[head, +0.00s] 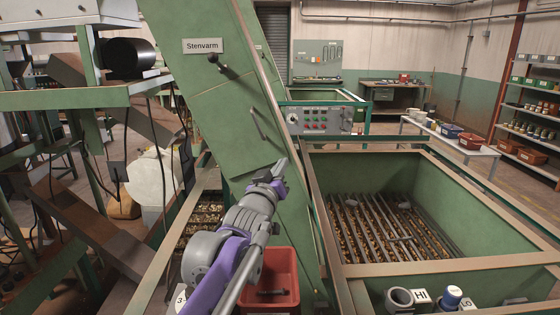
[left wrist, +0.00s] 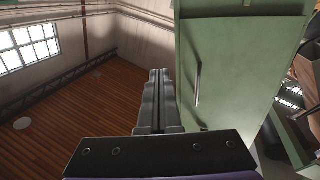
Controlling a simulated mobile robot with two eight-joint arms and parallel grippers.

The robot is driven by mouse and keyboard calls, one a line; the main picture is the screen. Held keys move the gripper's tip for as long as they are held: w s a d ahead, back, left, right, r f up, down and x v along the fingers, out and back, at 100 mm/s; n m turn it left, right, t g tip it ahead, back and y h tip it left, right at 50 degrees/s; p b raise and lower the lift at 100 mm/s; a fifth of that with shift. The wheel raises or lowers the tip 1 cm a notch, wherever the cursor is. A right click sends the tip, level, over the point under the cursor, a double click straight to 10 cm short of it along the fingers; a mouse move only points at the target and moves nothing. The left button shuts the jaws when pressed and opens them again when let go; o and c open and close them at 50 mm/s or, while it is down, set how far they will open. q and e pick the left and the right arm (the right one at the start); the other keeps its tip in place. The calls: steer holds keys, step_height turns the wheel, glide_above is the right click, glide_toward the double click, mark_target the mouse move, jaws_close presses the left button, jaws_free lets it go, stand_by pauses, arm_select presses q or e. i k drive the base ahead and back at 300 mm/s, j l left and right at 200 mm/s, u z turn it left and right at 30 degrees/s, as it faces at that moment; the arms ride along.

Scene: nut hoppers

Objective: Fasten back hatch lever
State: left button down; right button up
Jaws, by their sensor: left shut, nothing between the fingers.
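The green sloping housing (head: 225,90) carries a "Stenvarm" sign (head: 202,46). Below the sign is a small lever with dark knobs (head: 217,62); whether it is the back hatch lever or fastened, I cannot tell. A slim bar handle (head: 256,124) sits lower on the housing and shows in the left wrist view (left wrist: 198,83). My left gripper (head: 281,167) is shut and empty, in front of the housing's lower part, below and right of the bar handle. In the left wrist view its fingers (left wrist: 158,80) point up, left of the handle and apart from it. My right gripper is not in view.
A green hopper (head: 480,190) with a grate (head: 390,230) over nuts stands at right. A control panel (head: 322,118) is behind it. A red bin (head: 270,275) is below my left arm. A green frame (head: 70,98) with cables fills the left.

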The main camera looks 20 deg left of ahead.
mark_target(212, 58)
steer(key=k, duration=1)
